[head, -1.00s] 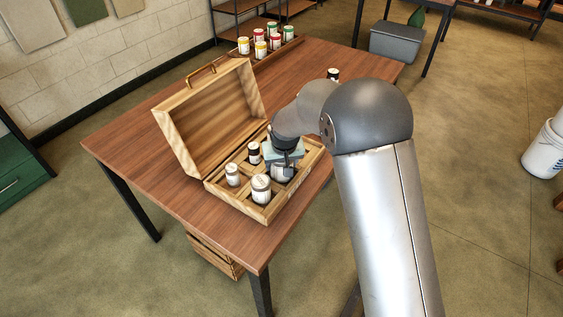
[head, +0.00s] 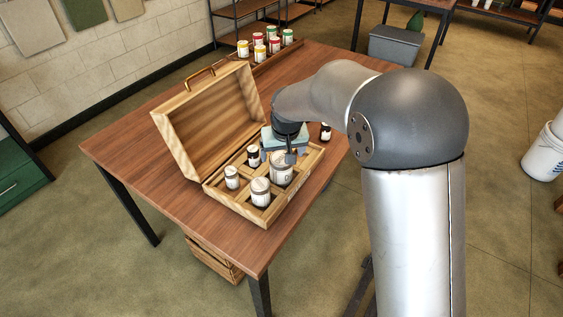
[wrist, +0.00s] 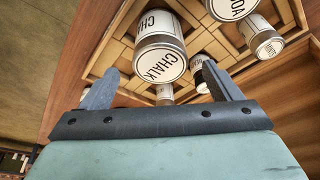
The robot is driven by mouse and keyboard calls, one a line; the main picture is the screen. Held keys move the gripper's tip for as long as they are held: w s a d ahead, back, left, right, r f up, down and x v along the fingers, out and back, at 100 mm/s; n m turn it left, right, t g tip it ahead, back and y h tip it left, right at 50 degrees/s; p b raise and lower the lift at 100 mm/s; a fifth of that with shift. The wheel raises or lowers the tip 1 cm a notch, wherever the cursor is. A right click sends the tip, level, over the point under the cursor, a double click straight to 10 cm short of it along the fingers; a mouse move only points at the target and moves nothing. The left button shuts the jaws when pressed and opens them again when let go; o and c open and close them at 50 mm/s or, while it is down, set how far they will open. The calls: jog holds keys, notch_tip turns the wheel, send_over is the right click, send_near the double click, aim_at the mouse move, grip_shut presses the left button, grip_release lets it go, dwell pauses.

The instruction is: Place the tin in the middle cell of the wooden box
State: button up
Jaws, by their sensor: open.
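The open wooden box (head: 236,205) stands on the table with its lid raised. The tin (head: 281,170), white with a light lid, stands upright in what looks like the middle of the box's front row. A white tin (head: 260,191) is beside it. In the wrist view a tin marked CHALK (wrist: 162,45), apparently the same one, shows between and beyond the fingers. My gripper (wrist: 160,70) is open and empty, its fingers apart from that tin. In the head view my gripper (head: 290,157) is just above and behind the tin, partly hiding the box's far right end.
Other tins stand in the box's back row, a white one (head: 232,178) and a dark-banded one (head: 253,156). A dark tin (head: 326,131) stands right of my gripper. A tray of coloured tins (head: 272,46) is at the table's far end. The table's near left is clear.

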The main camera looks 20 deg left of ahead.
jog(key=shift+v, duration=1.95)
jog(key=s+d+r+m, duration=0.1)
jog(key=s+d, duration=0.3)
jog(key=d, duration=0.3)
jog(key=s+d+r+m+g+h, duration=0.1)
jog(key=s+d, duration=0.2)
jog(key=d, duration=0.5)
jog(key=s+d+r+m, duration=0.1)
jog(key=s+d+r, duration=0.1)
jog(key=s+d, duration=0.35)
jog(key=s+d+f+m+g, duration=0.1)
jog(key=s+d+f+m, duration=0.1)
jog(key=s+d, duration=0.8)
jog(key=s+f, duration=0.1)
jog(key=s, duration=0.2)
jog(key=shift+s+d+g, duration=0.3)
jog(key=shift+s+d, duration=0.05)
jog(key=shift+s, duration=0.05)
